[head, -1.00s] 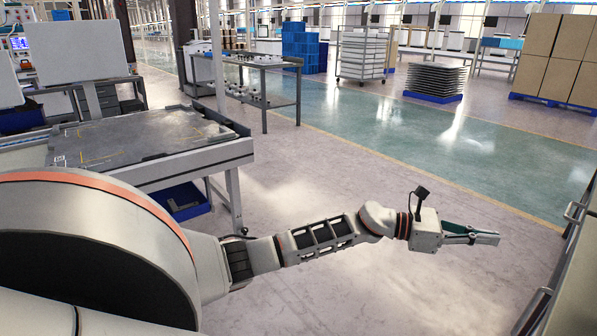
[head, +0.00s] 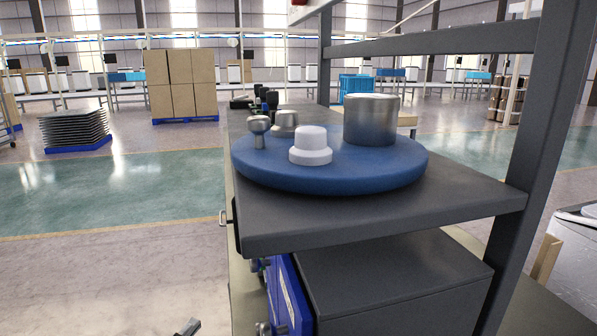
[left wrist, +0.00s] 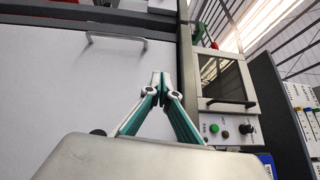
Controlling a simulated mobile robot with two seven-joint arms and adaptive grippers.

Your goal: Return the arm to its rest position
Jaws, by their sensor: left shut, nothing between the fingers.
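Only the tip of my left gripper (head: 188,327) shows in the head view, at the bottom edge left of the dark workbench. In the left wrist view, its green and grey fingers (left wrist: 161,80) meet at the tips, shut with nothing between them. They point toward a pale panel with a bar handle (left wrist: 116,38) and a box with a dark window. I cannot tell how far the fingertips are from these. The rest of my left arm is outside the head view. My right gripper is in neither view.
A dark workbench (head: 450,205) holds a blue round tray (head: 250,172) with a metal cylinder (head: 371,122) and a white stepped part (head: 310,150). In the left wrist view, the box (left wrist: 226,135) has coloured buttons and a knob. Open floor (head: 100,270) lies left of the bench.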

